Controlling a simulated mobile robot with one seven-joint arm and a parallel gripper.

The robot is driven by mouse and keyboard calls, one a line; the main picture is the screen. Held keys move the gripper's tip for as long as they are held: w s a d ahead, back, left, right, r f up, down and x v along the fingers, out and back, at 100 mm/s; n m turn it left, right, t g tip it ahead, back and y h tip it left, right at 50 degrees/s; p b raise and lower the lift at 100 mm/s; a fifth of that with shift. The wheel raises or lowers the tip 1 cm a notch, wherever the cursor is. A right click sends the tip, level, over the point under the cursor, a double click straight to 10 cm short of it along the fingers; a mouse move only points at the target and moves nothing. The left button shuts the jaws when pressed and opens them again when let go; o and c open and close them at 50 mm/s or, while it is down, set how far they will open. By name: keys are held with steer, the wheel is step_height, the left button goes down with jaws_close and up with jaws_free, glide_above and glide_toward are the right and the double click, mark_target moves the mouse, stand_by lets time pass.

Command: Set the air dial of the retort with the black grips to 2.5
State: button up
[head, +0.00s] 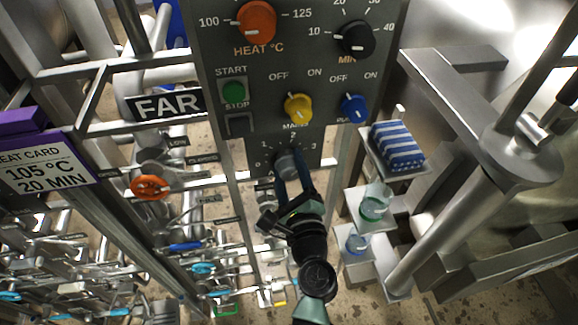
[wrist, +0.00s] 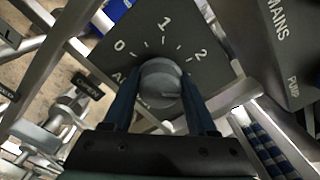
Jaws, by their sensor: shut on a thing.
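The air dial is a grey round knob (wrist: 158,80) on the dark control panel (wrist: 200,20), with marks 0, 1 and 2 showing in the wrist view. My gripper (wrist: 160,98) is shut on it, one blue finger on each side. A light pointer line shows on the knob's right side, pointing right, past the 2 mark; the 3 is hidden behind my right finger there. In the head view, the dial (head: 287,163) sits at the bottom of the panel with my gripper (head: 289,176) on it. I cannot make out the retort's grips.
Above the dial are a yellow knob (head: 297,107), a blue knob (head: 353,108), an orange heat dial (head: 256,22) and a black minutes dial (head: 354,38). Shelves with a striped cloth (head: 397,146) and beakers (head: 374,205) stand right. A FAR sign (head: 166,105) and rails stand left.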

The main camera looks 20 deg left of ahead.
steer(key=o, duration=1.4)
steer(key=shift+c, duration=0.2)
steer(key=b+v, duration=0.3)
steer(key=v, duration=1)
